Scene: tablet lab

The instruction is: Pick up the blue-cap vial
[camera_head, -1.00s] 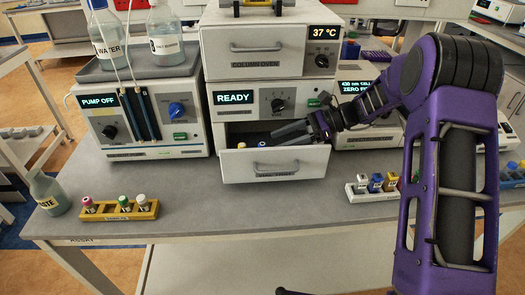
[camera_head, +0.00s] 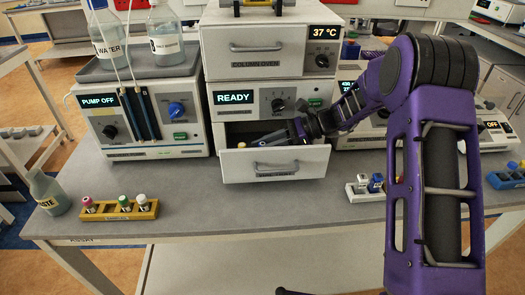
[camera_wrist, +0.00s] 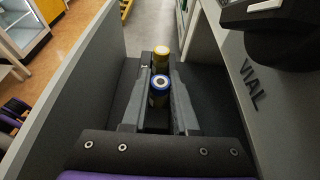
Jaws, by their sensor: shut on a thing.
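The blue-cap vial (camera_wrist: 158,98) stands between the two grey fingers of my gripper (camera_wrist: 160,78) in the wrist view, with its blue cap uppermost. My gripper is shut on it. A yellow-cap vial (camera_wrist: 160,57) is just beyond it, near the fingertips. Both are inside the open drawer (camera_head: 275,166) below the READY panel. In the head view my gripper (camera_head: 268,140) reaches into this drawer from the right, and the drawer front and my fingers hide most of what is inside.
The drawer walls rise close on both sides of my gripper. A white rack (camera_head: 377,196) with another blue-capped vial (camera_head: 376,183) stands right of the drawer, partly behind my arm. A yellow rack (camera_head: 97,214) with several vials stands at left. The bench front is clear between the racks.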

